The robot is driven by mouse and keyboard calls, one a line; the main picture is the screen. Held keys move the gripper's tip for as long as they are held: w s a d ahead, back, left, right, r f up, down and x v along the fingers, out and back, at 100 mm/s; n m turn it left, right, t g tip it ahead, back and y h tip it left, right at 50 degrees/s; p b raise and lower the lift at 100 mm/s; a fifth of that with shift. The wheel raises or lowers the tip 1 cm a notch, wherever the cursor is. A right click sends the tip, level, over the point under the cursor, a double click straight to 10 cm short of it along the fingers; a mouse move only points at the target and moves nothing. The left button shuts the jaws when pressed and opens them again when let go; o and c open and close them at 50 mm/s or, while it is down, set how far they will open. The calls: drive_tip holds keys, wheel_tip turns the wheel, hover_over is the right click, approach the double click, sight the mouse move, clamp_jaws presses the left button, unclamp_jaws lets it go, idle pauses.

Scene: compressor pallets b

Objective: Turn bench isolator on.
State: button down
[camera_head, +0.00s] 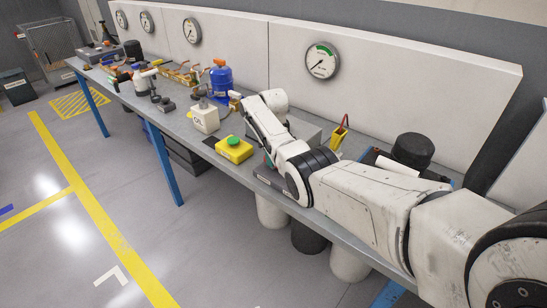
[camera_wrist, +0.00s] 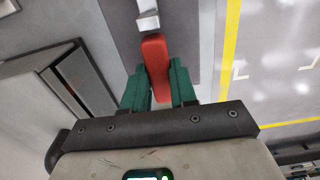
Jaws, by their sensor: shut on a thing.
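In the wrist view, a red handle (camera_wrist: 155,48) points toward me between the two green fingers of my gripper (camera_wrist: 158,72). The fingers are shut on it, one at each side. A light metal piece (camera_wrist: 147,18) shows just beyond the handle, over a dark grey plate (camera_wrist: 180,40). The handle looks like the bench isolator's lever; its on and off marks cannot be read. In the head view, my arm reaches along the bench (camera_head: 165,122) and hides the handle and most of my gripper.
A blue tank (camera_head: 221,80) is farther back. A yellow meter (camera_head: 339,133) and a black cylinder (camera_head: 413,150) stand behind my arm. The aisle floor is clear.

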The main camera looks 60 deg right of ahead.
drive_tip(key=c, duration=0.9)
unclamp_jaws()
drive_tip(key=shift+r, duration=0.1)
wheel_tip(320, 180, up, 11)
drive_tip(key=b, duration=0.1)
drive_tip(key=shift+f, duration=0.2)
